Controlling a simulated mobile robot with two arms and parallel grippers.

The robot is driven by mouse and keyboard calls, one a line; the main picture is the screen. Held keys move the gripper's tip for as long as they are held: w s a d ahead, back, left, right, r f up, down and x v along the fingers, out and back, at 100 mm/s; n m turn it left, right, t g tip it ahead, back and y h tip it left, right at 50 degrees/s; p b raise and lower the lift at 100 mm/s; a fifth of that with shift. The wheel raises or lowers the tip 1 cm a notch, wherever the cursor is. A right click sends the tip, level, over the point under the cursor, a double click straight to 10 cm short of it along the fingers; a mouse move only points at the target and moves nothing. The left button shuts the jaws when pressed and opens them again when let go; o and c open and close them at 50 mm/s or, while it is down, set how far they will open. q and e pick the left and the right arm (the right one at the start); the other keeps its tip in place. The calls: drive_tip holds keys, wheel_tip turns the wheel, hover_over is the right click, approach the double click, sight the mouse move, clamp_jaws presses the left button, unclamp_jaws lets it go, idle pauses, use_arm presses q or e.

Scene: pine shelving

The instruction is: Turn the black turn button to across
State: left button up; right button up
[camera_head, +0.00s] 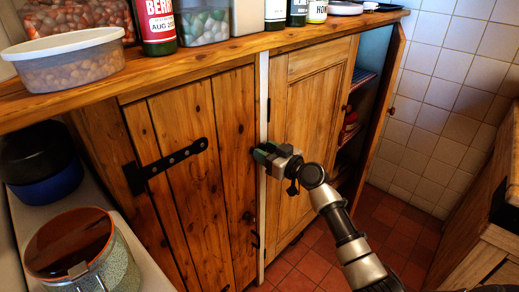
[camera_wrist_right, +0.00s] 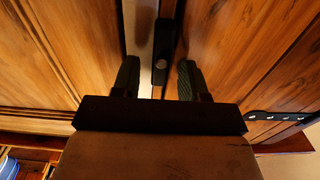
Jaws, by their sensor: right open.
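The black turn button (camera_wrist_right: 163,45) shows in the right wrist view as a long dark bar with a silver screw. It lies lengthwise along the pale strip (camera_wrist_right: 143,40) between the two wooden doors. My right gripper (camera_head: 262,151) is at this strip in the head view, in front of the plank door's edge. Its two fingers are apart, one on each side of the button's lower end in the wrist view. I cannot tell whether they touch it. In the head view the gripper appears to hide the button. My left gripper is not in view.
The plank door (camera_head: 190,190) has a black strap hinge (camera_head: 170,160). The right-hand panelled door (camera_head: 308,110) is beside it, and another door (camera_head: 385,100) stands open. A wooden counter (camera_head: 200,57) with jars and bottles is above. Tiled floor (camera_head: 320,255) lies below.

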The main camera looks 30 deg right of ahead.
drive_tip(key=shift+s+d, duration=0.1)
clamp_jaws()
